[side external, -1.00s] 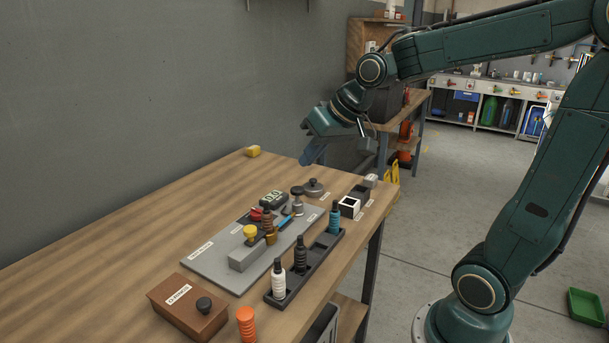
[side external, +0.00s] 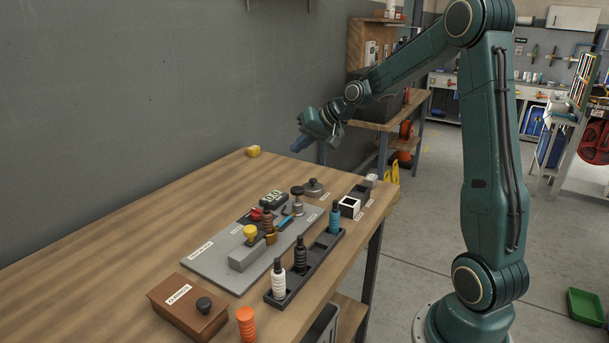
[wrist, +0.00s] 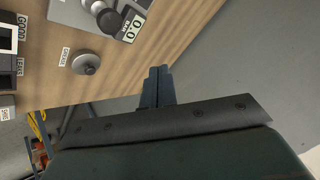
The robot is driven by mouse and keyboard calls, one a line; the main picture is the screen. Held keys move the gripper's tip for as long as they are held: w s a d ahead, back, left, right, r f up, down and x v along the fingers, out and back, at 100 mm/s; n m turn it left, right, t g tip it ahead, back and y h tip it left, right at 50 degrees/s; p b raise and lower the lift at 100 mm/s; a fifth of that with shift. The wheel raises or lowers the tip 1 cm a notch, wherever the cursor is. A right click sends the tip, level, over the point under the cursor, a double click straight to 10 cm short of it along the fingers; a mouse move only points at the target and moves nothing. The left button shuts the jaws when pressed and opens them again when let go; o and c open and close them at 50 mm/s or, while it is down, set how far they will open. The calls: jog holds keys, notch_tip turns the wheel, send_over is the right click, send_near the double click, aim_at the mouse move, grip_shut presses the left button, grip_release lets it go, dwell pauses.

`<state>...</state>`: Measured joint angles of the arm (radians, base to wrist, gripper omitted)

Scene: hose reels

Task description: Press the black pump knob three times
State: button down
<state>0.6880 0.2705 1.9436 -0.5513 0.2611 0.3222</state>
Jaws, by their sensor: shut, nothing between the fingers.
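A black round knob (side external: 297,190) tops a short grey post on the grey plate (side external: 205,262), beside the small display. It looks like the pump knob and also shows as a dark disc in the wrist view (wrist: 109,20). Another black knob (side external: 203,305) sits on the labelled brown box at the near left. My gripper (side external: 300,145) is shut and empty, raised above the far end of the bench and well apart from both knobs. In the wrist view its closed fingers (wrist: 158,74) point towards the bench edge.
A dark rack (side external: 318,262) holds several bottles along the bench's right side. A yellow knob (side external: 250,231), a display (side external: 273,199) and a grey round lid (side external: 314,187) stand nearby. A yellow block (side external: 253,151) lies at the far edge. The bench's left side is clear.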

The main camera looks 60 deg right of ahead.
aim_at(301, 189)
jog(key=shift+d, duration=0.2)
jog(key=shift+f, duration=0.2)
jog(key=shift+f, duration=4.3)
